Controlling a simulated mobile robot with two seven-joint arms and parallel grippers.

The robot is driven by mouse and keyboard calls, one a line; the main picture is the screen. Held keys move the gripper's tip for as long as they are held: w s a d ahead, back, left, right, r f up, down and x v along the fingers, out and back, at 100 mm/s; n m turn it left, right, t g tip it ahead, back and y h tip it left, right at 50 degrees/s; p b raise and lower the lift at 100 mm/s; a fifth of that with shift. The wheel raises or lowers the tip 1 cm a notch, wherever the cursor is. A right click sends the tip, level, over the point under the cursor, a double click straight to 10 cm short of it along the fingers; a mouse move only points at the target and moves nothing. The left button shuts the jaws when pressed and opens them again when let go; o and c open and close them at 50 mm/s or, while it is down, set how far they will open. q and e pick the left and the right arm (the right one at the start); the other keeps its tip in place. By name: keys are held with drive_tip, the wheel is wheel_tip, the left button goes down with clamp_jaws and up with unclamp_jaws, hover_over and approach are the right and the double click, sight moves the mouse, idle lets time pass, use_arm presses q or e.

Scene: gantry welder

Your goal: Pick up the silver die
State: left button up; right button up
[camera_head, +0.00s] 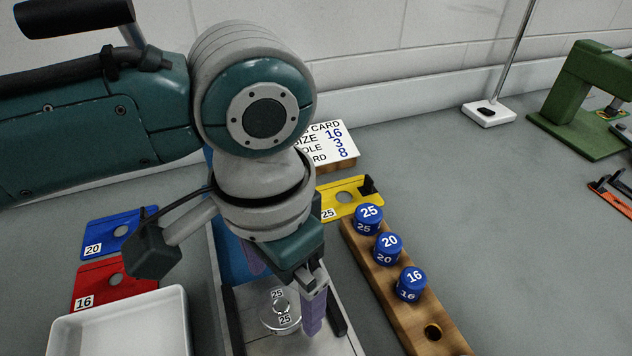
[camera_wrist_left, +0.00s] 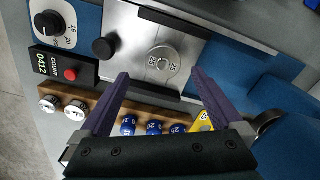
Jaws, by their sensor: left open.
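The silver die (camera_head: 281,313) is a round metal piece marked 25, lying on a pale metal plate (camera_head: 311,345) under my left gripper. In the left wrist view the silver die (camera_wrist_left: 163,62) lies just beyond and between the fingertips. My left gripper (camera_head: 286,292) points down with its purple fingers apart and nothing between them. In the left wrist view my left gripper (camera_wrist_left: 160,76) is also open. Part of the plate is hidden by my arm in the head view. My right gripper is not in view.
A wooden rack (camera_head: 376,271) holds blue numbered pieces right of the plate. Two more silver pieces (camera_wrist_left: 61,107) sit left in the wrist view, near a counter box (camera_wrist_left: 66,67). A white tray (camera_head: 122,325), colored cards and a green press (camera_head: 582,100) stand around.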

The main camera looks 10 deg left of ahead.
sight(281, 305)
use_arm(q)
drive_tip(key=f, duration=0.4)
drive_tip(key=shift+a+f+b, duration=0.1)
drive_tip(key=shift+a+b, duration=0.15)
drive_tip(key=shift+b, duration=0.1)
clamp_jaws()
idle(0.4)
